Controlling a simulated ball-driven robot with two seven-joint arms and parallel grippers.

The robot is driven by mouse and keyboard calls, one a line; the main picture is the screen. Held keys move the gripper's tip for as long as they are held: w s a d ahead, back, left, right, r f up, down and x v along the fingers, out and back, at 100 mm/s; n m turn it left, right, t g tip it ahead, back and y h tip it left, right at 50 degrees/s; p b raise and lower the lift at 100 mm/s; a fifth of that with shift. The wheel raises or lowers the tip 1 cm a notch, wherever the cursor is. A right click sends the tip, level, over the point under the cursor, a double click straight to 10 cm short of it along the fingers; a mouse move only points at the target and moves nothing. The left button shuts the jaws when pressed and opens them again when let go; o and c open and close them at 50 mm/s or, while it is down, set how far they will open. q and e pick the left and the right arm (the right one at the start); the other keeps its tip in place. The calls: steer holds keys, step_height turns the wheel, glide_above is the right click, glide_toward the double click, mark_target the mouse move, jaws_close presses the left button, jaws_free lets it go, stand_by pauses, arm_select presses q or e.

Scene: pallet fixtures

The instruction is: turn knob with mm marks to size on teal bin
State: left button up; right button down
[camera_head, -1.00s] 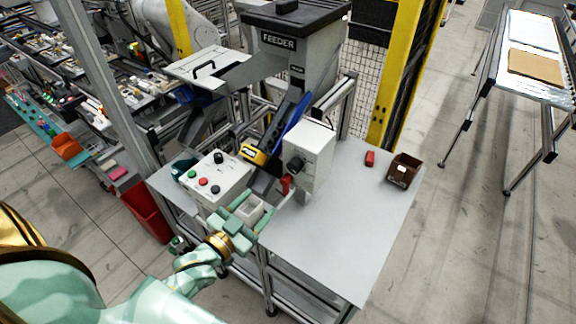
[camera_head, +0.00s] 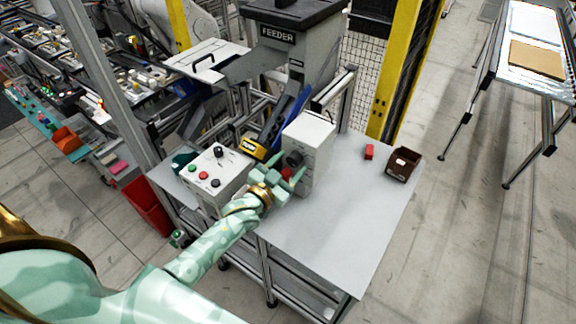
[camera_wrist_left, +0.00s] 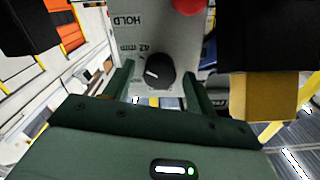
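The knob with mm marks is black with a white pointer line (camera_wrist_left: 160,70); it sits on a pale panel printed "42 mm" and "HOLD". In the head view this knob (camera_head: 293,158) is on the front of the white box (camera_head: 313,142). My left gripper (camera_head: 287,180) is just in front of that box. In the left wrist view its fingers (camera_wrist_left: 158,80) are open, one on each side of the knob, with visible gaps. A teal bin (camera_head: 183,162) stands at the table's left back, partly hidden; I cannot read any size on it.
A control box (camera_head: 214,172) with its own black knob and coloured buttons stands left of my gripper. A yellow-ended chute (camera_head: 253,149) comes down behind. A red block (camera_head: 369,152) and a brown bin (camera_head: 403,164) are at the right. The table's front right is clear.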

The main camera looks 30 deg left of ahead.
arm_select(q)
steer(key=c, duration=0.9)
steer(key=shift+o, duration=0.2)
